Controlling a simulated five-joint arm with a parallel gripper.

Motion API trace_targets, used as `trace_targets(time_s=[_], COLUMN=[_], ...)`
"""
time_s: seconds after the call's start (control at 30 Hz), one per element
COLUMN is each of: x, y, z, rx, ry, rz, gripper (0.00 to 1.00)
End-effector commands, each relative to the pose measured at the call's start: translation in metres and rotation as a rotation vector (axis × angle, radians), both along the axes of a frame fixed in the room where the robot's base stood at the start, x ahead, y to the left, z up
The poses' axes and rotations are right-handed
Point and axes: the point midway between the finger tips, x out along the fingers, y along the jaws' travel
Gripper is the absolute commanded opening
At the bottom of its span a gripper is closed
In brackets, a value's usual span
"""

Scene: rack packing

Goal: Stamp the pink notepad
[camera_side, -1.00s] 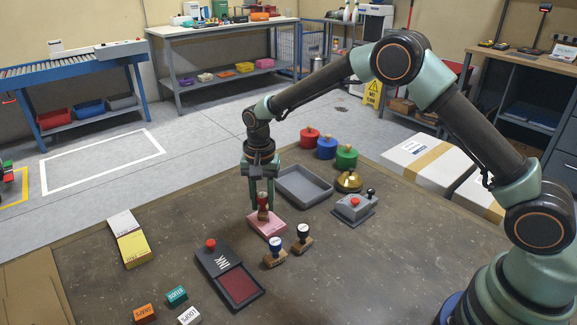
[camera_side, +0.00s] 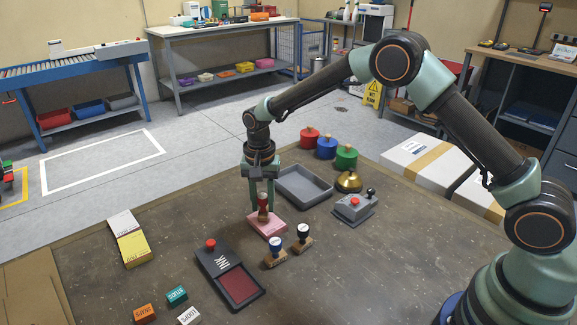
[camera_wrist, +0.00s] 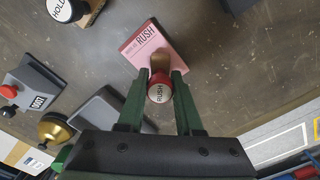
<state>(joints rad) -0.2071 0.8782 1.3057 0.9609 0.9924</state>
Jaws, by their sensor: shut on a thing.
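The pink notepad (camera_side: 277,226) lies on the table in the middle of the side view. In the wrist view the notepad (camera_wrist: 139,44) has the word RUSH printed on its face. My gripper (camera_side: 262,206) is shut on a stamp with a red knob labelled RUSH (camera_wrist: 159,88), held upright between the two fingers. In the side view the stamp (camera_side: 263,215) is over the far-left part of the notepad. I cannot tell whether its foot touches the paper or hangs just above it.
Two other stamps (camera_side: 275,251) (camera_side: 303,239) stand close in front of the notepad. An ink pad (camera_side: 238,284) lies open nearby. A grey tray (camera_side: 303,187), a brass bell (camera_side: 348,181) and a grey device (camera_side: 354,207) are to the right.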

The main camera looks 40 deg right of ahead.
Motion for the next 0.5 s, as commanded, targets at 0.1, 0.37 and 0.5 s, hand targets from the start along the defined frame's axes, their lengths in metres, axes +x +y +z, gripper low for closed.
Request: trace_targets(time_s=[0.1, 0.37, 0.5], x=[0.0001, 0.0003, 0.0003], y=[0.0, 0.0, 0.0001], z=[-0.0014, -0.0041, -0.0055], rx=[0.0, 0.0, 0.0], ry=[0.0, 0.0, -0.001], rz=[0.0, 0.0, 0.0], gripper=[0.0, 0.0, 0.0])
